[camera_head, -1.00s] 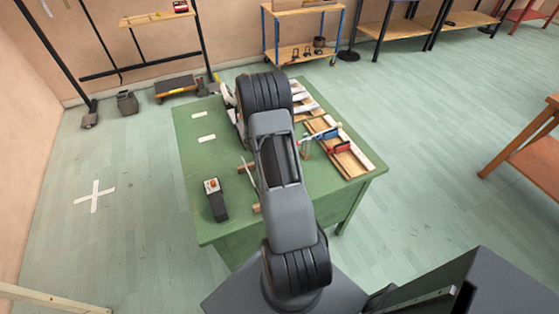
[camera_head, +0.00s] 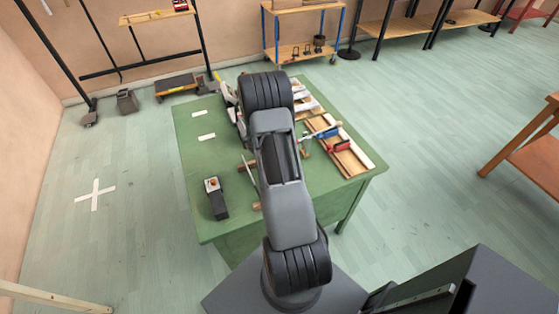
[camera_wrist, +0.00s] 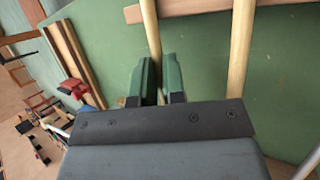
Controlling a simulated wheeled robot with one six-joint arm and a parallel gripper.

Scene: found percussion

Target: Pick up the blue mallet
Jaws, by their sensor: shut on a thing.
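In the wrist view the two green fingers of my gripper (camera_wrist: 158,82) are closed around a round pale wooden handle (camera_wrist: 151,32). The handle runs up out of the picture between the fingertips. Its head is not visible, so I cannot tell its colour or whether it is the blue mallet. A second pale handle (camera_wrist: 241,48) stands apart to the right of the fingers. In the head view my arm hides the gripper and the held handle.
The green table (camera_head: 203,153) carries wooden bars (camera_head: 352,158) and blue and red tools (camera_head: 326,132) at right. A dark box with an orange knob (camera_head: 215,198) stands at left front. A thin pale stick (camera_head: 248,169) shows beside my arm. A wooden crosspiece (camera_wrist: 190,8) lies near the fingers.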

